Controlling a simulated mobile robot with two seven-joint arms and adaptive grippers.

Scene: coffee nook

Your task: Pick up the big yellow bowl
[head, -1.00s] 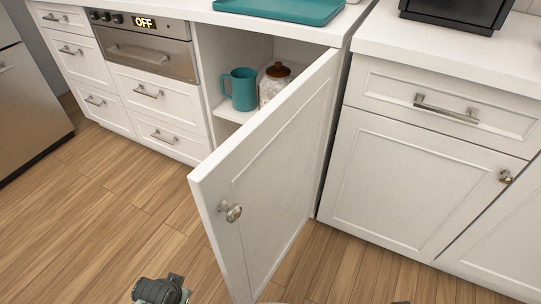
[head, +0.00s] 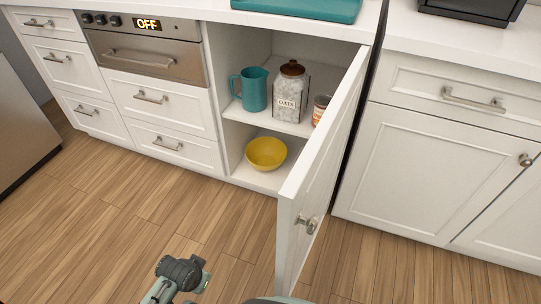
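The big yellow bowl (head: 266,153) sits upright on the bottom of the open cabinet, below the shelf (head: 285,123). Nothing covers it in the head view. The cabinet door (head: 325,160) stands open to the right of the bowl, with a round knob (head: 309,225) on its face. Part of my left arm shows at the bottom of the head view, on the near side of the floor, well away from the bowl. Its fingertips do not show. My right gripper is not in view.
A teal tray (head: 310,8) lies on the counter. The wood floor (head: 150,215) before the cabinet is clear.

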